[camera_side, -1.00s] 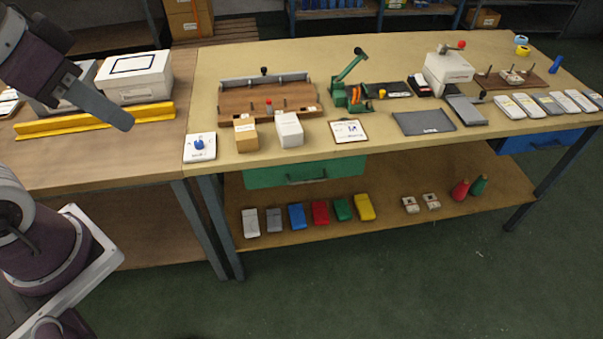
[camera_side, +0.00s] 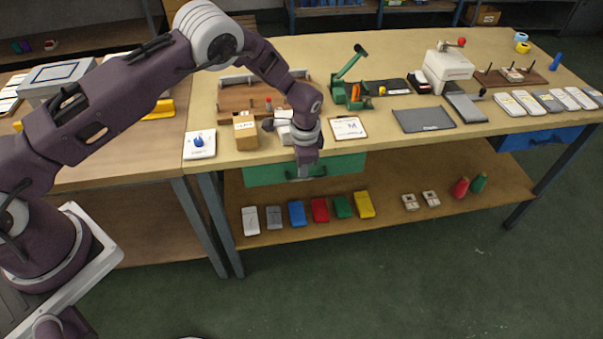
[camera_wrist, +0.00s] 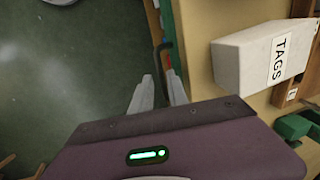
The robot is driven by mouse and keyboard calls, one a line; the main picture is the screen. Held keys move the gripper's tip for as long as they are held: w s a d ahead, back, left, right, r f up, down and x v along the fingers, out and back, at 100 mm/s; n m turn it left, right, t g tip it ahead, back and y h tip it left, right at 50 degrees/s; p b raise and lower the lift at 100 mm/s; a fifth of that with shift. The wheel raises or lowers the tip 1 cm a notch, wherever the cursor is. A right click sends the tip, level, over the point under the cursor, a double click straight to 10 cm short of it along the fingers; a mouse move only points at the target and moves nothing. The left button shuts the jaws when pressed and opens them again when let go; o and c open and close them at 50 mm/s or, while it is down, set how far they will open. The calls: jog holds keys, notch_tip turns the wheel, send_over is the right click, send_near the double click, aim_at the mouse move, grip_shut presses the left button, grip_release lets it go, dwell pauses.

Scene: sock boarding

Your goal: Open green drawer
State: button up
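The green drawer (camera_side: 262,174) hangs under the front edge of the yellow table and looks closed. My gripper (camera_side: 304,175) points down in front of the drawer face at handle height. In the wrist view, my gripper (camera_wrist: 160,75) has its two pale fingers apart with nothing held. The handle lies in line with the gap between the fingertips. I cannot tell whether it touches them.
The white TAGS box (camera_wrist: 258,60) stands on the tabletop close beside my wrist. A tan box (camera_side: 245,135) and a tag board (camera_side: 347,129) sit near the table edge. Several coloured packs (camera_side: 320,211) lie on the lower shelf. The floor in front (camera_side: 400,275) is clear.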

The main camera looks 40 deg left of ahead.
aim_at(302, 180)
jog(key=f, duration=0.4)
jog(key=shift+w+a+f, duration=0.3)
jog(key=shift+a+f, duration=0.05)
grip_shut()
jog(key=shift+r, duration=0.1)
dwell(0.9)
